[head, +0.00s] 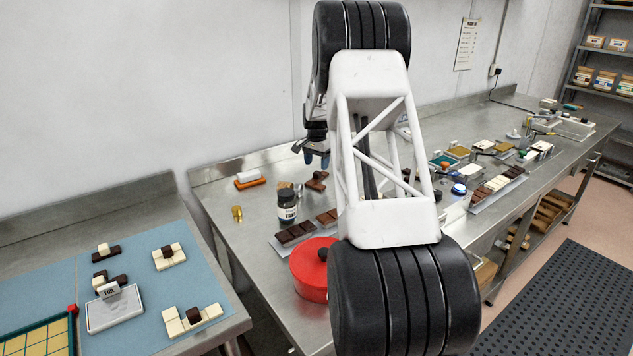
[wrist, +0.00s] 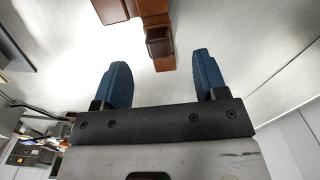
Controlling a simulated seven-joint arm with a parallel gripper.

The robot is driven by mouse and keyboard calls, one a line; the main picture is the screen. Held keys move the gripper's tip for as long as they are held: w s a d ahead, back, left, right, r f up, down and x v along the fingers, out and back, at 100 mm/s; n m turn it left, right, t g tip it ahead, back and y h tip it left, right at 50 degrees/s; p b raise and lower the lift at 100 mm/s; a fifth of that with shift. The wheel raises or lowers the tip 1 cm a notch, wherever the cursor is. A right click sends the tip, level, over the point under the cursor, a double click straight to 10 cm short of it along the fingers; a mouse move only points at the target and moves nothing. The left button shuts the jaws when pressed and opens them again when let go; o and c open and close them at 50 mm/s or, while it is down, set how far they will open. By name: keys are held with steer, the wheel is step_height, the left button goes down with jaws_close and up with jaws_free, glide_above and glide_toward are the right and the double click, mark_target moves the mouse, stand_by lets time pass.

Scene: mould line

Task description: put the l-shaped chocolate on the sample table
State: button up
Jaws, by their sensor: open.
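A brown chocolate piece that looks L-shaped (head: 317,181) lies on the steel bench below my gripper (head: 317,160) in the head view. In the wrist view the brown chocolate (wrist: 154,18) shows at the top edge, partly cut off, with a raised square block on it. My gripper (wrist: 162,80) has its two blue fingers apart and nothing between them; the chocolate is beyond the fingertips. A separate table with a blue mat (head: 190,258), likely the sample table, stands at the left with several brown and cream block shapes and a small sign stand.
Near the chocolate are a dark jar (head: 287,206), an orange-and-white block (head: 249,180), brass weights (head: 237,213), dark bars (head: 295,234) and a red pot (head: 312,268), partly behind my arm. A gap separates the two tables. Bare mat shows between the samples.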

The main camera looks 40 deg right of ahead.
mark_target(317, 172)
steer(key=shift+f, duration=0.15)
steer(key=shift+s+f, duration=0.1)
steer(key=shift+f, duration=2.35)
jaws_close()
steer(key=shift+r, duration=0.1)
steer(key=shift+r, duration=4.9)
